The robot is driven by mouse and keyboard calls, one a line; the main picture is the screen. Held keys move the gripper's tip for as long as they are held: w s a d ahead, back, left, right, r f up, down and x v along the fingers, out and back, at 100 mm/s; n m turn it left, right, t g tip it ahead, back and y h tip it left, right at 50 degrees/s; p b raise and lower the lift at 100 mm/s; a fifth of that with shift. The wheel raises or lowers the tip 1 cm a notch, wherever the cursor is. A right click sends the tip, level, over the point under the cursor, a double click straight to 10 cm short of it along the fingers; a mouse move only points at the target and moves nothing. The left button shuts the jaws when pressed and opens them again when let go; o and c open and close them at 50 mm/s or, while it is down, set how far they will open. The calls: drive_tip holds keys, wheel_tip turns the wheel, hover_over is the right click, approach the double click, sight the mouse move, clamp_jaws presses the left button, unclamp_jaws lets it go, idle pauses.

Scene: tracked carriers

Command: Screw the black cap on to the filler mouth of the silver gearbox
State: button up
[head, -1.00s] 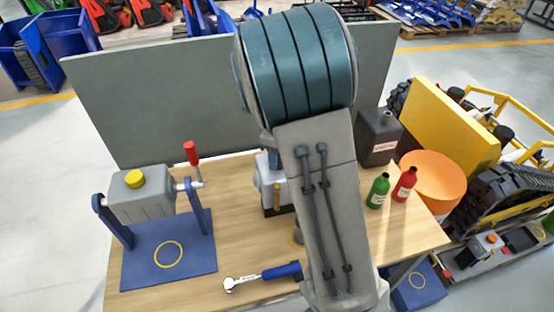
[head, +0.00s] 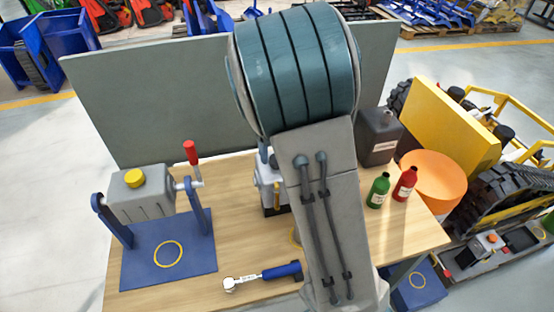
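A silver-grey gearbox-like housing (head: 142,204) hangs between two posts of a blue stand at the left of the bench. A yellow cap (head: 134,178) sits on its top, and a red-handled crank is at its right side. A second silver-grey unit (head: 265,178) with a dark base stands at the bench middle, partly hidden by my arm. I cannot tell from this view which of them has the filler mouth. I see no black cap. My gripper is not visible; my arm fills the centre.
A ratchet wrench with a blue handle (head: 281,271) lies at the front of the bench (head: 240,232). Green (head: 378,190) and red (head: 404,184) bottles and a dark canister (head: 378,138) stand to the right. A grey panel (head: 150,98) rises behind. A yellow ring is partly hidden beside my arm.

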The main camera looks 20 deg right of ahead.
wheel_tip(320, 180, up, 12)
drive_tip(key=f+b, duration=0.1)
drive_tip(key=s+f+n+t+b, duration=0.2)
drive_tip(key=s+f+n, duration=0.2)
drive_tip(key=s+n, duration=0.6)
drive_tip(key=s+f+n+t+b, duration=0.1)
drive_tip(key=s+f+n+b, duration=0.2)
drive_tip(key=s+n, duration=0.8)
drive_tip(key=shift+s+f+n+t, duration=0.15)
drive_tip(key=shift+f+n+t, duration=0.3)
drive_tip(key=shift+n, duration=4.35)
